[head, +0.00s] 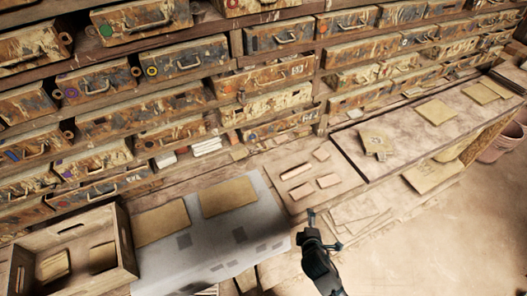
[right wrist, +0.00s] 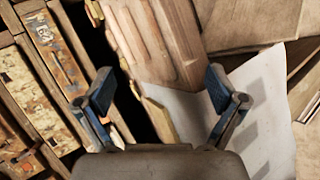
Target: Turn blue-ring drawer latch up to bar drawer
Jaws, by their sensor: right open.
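A wall of worn, paint-flaked drawers fills the upper left of the head view. A drawer with a small blue mark (head: 12,156) is at the far left edge; whether the mark is a ring is too small to tell. Small round wooden pieces, possibly latches, show beside some drawers, one near the purple-ringed drawer (head: 70,93). The position of the blue-ring drawer's latch cannot be made out. My right gripper (head: 325,229) is open and empty over the bench front, well apart from the drawers. Its spread fingers also show in the right wrist view (right wrist: 159,72). My left gripper is out of view.
A wooden crate (head: 125,238) stands at the lower left. A grey sheet (head: 218,238) with tan tiles lies on the bench. Small wooden blocks (head: 296,171) lie on a board. Drawers with green (head: 106,30) and yellow (head: 151,71) rings are higher up.

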